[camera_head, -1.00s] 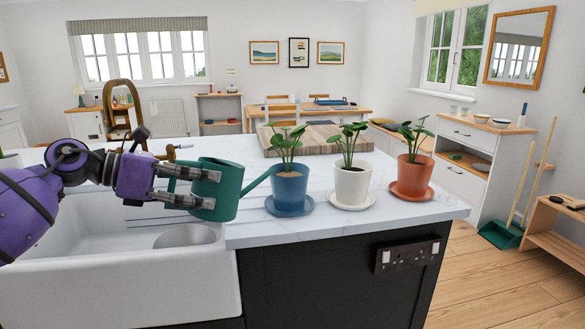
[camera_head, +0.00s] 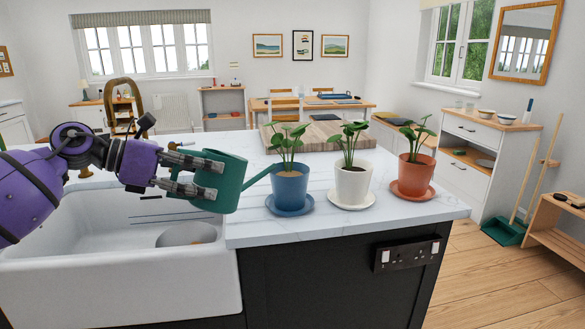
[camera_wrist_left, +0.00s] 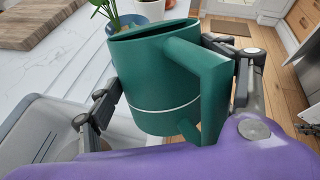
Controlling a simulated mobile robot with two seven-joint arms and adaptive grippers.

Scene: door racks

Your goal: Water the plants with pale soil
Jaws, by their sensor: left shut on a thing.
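My left gripper (camera_head: 208,178) is shut on a dark green watering can (camera_head: 232,184), held in the air above the right edge of the sink. The can also shows in the left wrist view (camera_wrist_left: 160,80), between the fingers. It leans a little to the right, its spout tip near the left rim of the blue pot (camera_head: 290,188). A white pot (camera_head: 352,187) and a terracotta pot (camera_head: 414,176) stand to the right. Each pot holds a leafy green plant and stands on a saucer. My right gripper is not in view.
The white sink (camera_head: 120,285) is below my left arm. The marble worktop (camera_head: 330,222) is clear in front of the pots. A wooden board (camera_head: 318,133) lies behind them. A tap stands behind my arm.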

